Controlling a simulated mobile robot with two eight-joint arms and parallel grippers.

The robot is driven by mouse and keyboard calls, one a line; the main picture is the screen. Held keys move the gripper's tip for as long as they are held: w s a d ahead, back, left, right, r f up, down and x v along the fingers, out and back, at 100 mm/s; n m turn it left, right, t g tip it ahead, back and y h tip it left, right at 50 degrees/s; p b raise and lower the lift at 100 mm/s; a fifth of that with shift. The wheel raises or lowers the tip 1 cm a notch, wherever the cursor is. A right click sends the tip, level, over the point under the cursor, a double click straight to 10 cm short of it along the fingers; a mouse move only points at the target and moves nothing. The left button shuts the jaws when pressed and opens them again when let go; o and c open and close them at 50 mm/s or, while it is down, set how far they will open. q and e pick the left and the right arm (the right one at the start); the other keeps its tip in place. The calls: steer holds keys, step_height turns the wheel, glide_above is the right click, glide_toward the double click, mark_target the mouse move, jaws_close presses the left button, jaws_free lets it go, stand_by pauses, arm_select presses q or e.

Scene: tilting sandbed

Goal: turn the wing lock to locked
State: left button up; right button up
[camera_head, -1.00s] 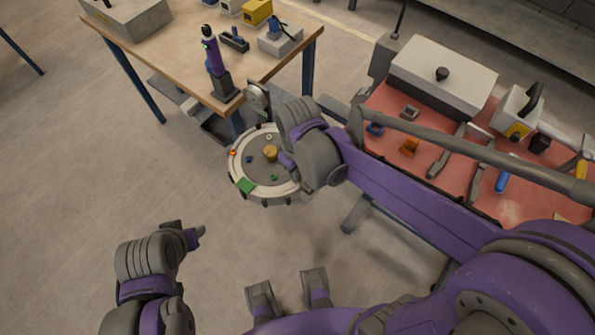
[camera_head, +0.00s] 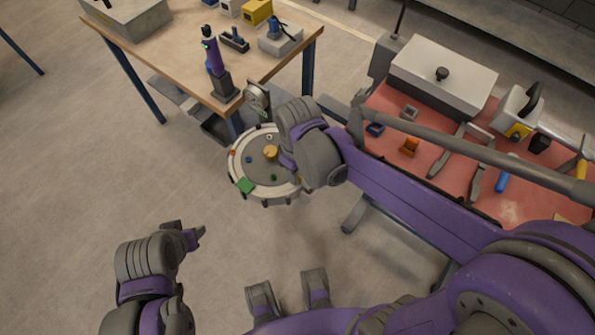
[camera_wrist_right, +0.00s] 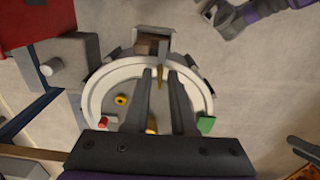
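The round sandbed (camera_head: 236,174) has a pale rim and grey bed; its rim also shows in the right wrist view (camera_wrist_right: 95,92). My right gripper (camera_wrist_right: 160,72) is over it, its two long fingers apart. A narrow yellow piece (camera_wrist_right: 159,80), possibly the wing lock, shows between the fingers; I cannot tell whether they touch it or how it is turned. A brass knob (camera_head: 270,152) stands mid-bed. In the head view my right wrist hides the bed's right side. My left gripper (camera_head: 194,237) is low at left, away from the bed; its opening is unclear.
A wooden table (camera_head: 180,62) with a purple tool (camera_head: 213,62) stands behind. A red-topped bench (camera_head: 400,170) with hand tools and a grey box (camera_head: 445,75) is at right, under my right arm. Open floor lies left of the sandbed.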

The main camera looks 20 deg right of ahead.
steer(key=shift+o, duration=0.6)
arm_select(q)
steer(key=shift+w+r+p, duration=0.15)
steer(key=shift+r+p, duration=0.55)
steer(key=shift+r, duration=0.05)
arm_select(e)
step_height(320, 180, up, 11)
steer(key=shift+f, duration=0.1)
